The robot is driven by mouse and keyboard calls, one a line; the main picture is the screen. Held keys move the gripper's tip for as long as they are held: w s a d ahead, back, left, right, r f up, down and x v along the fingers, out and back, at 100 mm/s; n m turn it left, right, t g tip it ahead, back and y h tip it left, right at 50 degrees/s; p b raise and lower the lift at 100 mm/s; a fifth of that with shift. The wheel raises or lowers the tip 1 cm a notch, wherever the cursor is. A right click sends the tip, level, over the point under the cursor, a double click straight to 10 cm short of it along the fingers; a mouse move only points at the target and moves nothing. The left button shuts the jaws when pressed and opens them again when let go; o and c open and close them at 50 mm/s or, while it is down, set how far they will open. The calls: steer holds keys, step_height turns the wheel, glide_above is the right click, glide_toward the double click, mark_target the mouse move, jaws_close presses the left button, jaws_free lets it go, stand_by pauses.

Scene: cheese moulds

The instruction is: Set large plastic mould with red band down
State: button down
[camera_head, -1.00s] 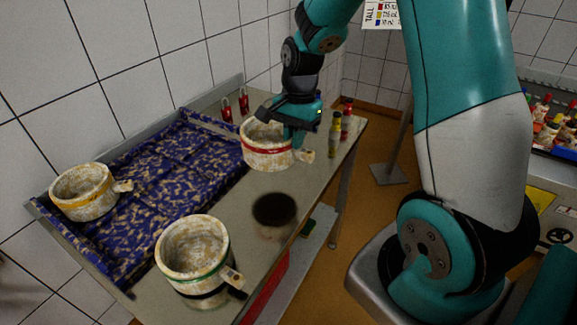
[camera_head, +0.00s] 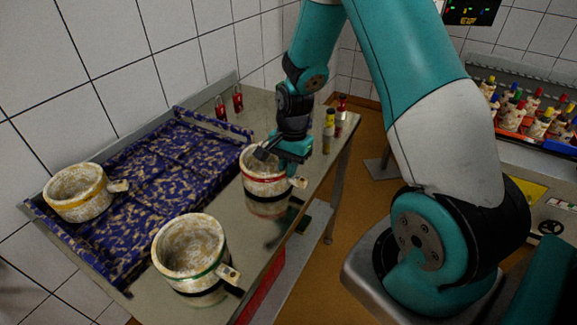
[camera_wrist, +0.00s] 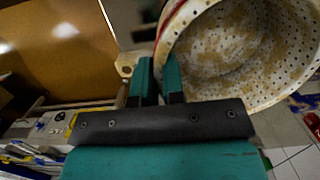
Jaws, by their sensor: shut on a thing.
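The large plastic mould with the red band (camera_head: 264,183) is cream-coloured and stained, with a side spout pointing right. It is upright at the right part of the steel table (camera_head: 232,203). A reflection shows close below it, and I cannot tell whether its base touches the table. My gripper (camera_head: 268,153) is shut on the mould's rim from above. In the wrist view the teal fingers (camera_wrist: 160,80) pinch the wall of the mould (camera_wrist: 235,55), and its perforated inside is visible and empty.
A mould with a yellow band (camera_head: 78,194) stands on the blue patterned cloth (camera_head: 165,178). A green-banded mould (camera_head: 190,250) stands at the near table edge. Small red bottles (camera_head: 238,98) stand at the back, and yellow and red bottles (camera_head: 329,123) at the right end.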

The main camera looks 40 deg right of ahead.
steer(key=c, duration=1.2)
jaws_free()
step_height(320, 180, up, 11)
steer(key=d+b, duration=0.1)
steer(key=d, duration=0.1)
steer(key=s+a+r+n, duration=0.1)
steer(key=a+r+n, duration=0.35)
steer(key=a, duration=0.25)
steer(key=s+a+r+n+y, duration=0.1)
steer(key=s+a+r+n, duration=0.1)
steer(key=s+a+n, duration=0.3)
steer(key=s+a+r+n, duration=0.2)
steer(key=s+a+n, duration=0.3)
steer(key=s+n, duration=0.1)
steer(key=s+a+r+n+y, duration=0.1)
steer(key=s+a+r+n, duration=0.1)
steer(key=s+a+n, duration=0.3)
steer(key=shift+s+a+r+t+y, duration=0.15)
steer(key=shift+s+a, duration=0.05)
steer(key=shift+s, duration=0.4)
steer(key=shift+s+a+r+t+y, duration=0.15)
steer(key=shift+s, duration=0.4)
